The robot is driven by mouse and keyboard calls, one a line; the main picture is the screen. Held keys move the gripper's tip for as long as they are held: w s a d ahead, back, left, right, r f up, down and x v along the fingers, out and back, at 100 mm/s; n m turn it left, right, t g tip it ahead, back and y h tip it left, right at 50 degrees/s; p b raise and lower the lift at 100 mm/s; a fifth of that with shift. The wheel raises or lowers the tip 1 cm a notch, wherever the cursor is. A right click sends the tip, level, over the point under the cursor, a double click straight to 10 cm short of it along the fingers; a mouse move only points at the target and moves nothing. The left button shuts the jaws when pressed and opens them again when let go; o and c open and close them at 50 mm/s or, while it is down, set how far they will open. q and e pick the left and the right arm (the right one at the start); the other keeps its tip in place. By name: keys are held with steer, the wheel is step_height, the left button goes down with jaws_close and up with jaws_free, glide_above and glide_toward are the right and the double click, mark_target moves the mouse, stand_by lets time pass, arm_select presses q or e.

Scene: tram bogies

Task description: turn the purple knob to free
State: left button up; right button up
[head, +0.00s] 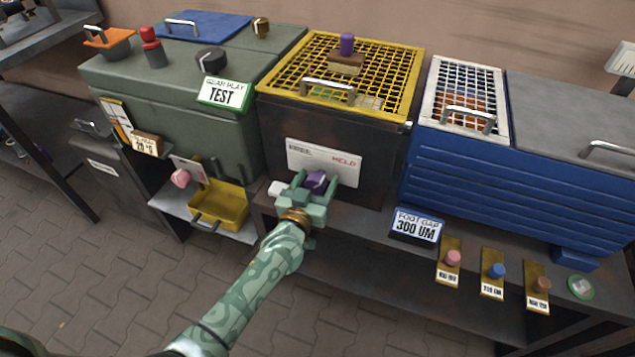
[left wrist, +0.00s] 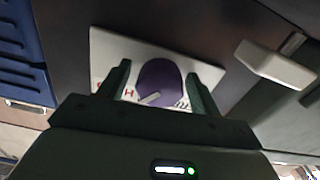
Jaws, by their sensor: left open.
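The purple knob (head: 316,180) sits on a white plate (head: 341,168) on the front of the dark cabinet with the yellow grid top. The plate's right side reads HELD in red in the head view. In the left wrist view the knob (left wrist: 160,80) has a white pointer line slanting toward the lower left, near a red H. My left gripper (head: 312,183) is open, with one finger on each side of the knob; I cannot tell whether they touch it. The fingers and palm hide part of the plate's lettering. My right gripper is not in view.
A white block-like handle (head: 277,188) is close beside the gripper. A yellow bin (head: 222,207) stands to the left on a shelf. A FOOT GAP sign (head: 416,227) and several small knobs on brass plates are to the right. Paved floor is open in front.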

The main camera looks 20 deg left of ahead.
arm_select(q)
steer(key=shift+w, duration=0.15)
steer(key=c, duration=1)
steer(key=shift+r+n, duration=0.1)
steer(key=shift+n, duration=0.3)
steer(key=n+p, duration=0.1)
steer(key=n, duration=0.2)
steer(key=n+p, duration=0.1)
steer(key=n, duration=0.2)
steer(key=shift+n, duration=0.4)
steer(key=n, duration=0.4)
steer(key=shift+f, duration=0.2)
steer(key=shift+n, duration=2.1)
